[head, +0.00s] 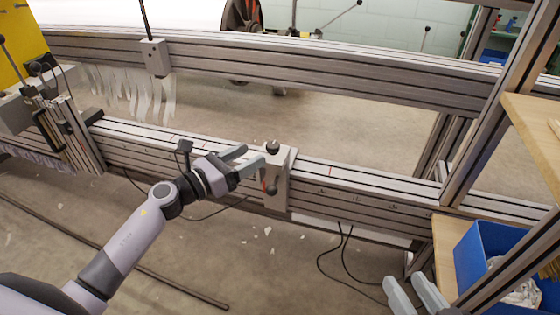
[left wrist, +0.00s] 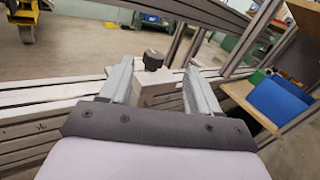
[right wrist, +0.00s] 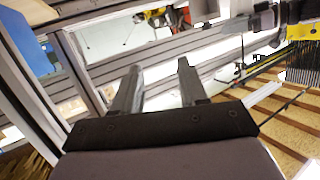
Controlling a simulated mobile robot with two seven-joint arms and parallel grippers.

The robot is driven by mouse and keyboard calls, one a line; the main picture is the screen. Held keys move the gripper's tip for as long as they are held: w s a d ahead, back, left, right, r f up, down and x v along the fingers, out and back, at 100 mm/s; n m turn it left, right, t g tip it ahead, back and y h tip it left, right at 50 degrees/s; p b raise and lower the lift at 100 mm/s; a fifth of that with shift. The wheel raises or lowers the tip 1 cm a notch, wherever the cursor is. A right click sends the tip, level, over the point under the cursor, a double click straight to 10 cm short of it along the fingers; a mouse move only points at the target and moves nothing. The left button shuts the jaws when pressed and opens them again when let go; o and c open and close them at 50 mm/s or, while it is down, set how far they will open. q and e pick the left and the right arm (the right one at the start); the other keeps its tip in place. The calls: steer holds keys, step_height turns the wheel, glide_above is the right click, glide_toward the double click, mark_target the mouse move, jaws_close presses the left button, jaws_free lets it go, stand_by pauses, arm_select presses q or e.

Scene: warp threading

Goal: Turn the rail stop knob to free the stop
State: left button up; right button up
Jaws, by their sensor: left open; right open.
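The rail stop is a pale block (head: 281,185) clamped on the lower aluminium rail. Its dark round knob (head: 272,147) sits on top, and the knob also shows in the left wrist view (left wrist: 153,60). A small reddish-dark handle (head: 268,187) shows on the block's front. My left gripper (head: 248,160) is open, close in front of the stop at its left. In the left wrist view the knob appears between the fingers and beyond them; I see no clear contact. My right gripper (head: 415,294) is open and empty at the lower right, away from the stop.
The lower rail (head: 350,180) runs across the view, with an upper rail (head: 330,68) behind it. A wooden shelf (head: 450,250) and a blue bin (head: 490,245) stand at the right. Machine parts (head: 60,125) occupy the left end. Cables lie on the floor.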

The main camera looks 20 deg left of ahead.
mark_target(267, 148)
arm_select(q)
steer(key=shift+w+f+m+b, duration=0.35)
steer(key=shift+w+f+m, duration=0.2)
steer(key=shift+m, duration=0.25)
steer(key=shift+w+d, duration=0.15)
steer(key=shift+w, duration=0.1)
steer(key=shift+b+x, duration=0.8)
steer(key=shift+x, duration=2.55)
steer(key=shift+s, duration=0.1)
steer(key=c, duration=1)
